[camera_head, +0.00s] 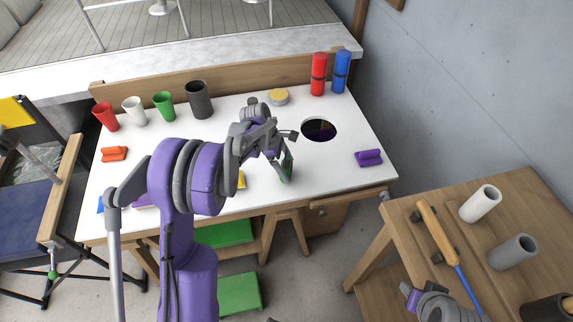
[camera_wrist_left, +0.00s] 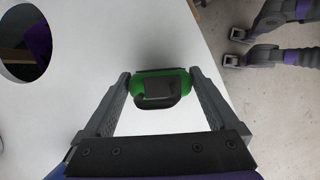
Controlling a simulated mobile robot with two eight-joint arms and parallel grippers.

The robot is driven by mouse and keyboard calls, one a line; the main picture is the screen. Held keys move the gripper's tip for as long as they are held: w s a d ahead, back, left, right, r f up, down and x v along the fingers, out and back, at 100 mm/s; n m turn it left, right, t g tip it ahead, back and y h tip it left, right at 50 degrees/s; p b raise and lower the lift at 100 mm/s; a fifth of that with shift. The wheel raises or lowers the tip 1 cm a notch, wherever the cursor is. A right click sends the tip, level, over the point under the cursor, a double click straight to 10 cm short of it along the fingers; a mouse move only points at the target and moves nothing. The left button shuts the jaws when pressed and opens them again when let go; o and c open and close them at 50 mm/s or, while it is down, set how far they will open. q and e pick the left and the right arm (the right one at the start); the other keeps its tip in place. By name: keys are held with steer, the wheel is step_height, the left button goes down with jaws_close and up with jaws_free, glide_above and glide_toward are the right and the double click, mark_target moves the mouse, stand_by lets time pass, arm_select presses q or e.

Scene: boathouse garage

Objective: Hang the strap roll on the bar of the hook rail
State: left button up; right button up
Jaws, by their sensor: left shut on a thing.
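My left gripper (camera_head: 284,160) is shut on a green item with a dark grey middle (camera_head: 287,167), just above the white tabletop near its front edge. In the left wrist view the green item (camera_wrist_left: 160,84) sits crosswise between the two fingers, touching both. I cannot tell for sure that it is the strap roll. I cannot make out the hook rail or its bar in either view.
The white table (camera_head: 330,175) has a round hole (camera_head: 319,129) right of my left gripper. Several cups stand at the back left; red (camera_head: 319,74) and blue (camera_head: 341,72) cylinders stand at the back right. A purple item (camera_head: 369,158) lies at the right. A wooden bench (camera_head: 485,235) holds tubes.

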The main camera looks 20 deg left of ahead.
arm_select(q)
steer(key=shift+f, duration=0.35)
stand_by(0.4)
steer(key=o, duration=1.1)
steer(key=shift+o, duration=0.2)
steer(key=shift+r, duration=0.15)
steer(key=v, duration=1)
steer(key=shift+r, duration=0.3)
steer(key=shift+a, duration=0.15)
jaws_close()
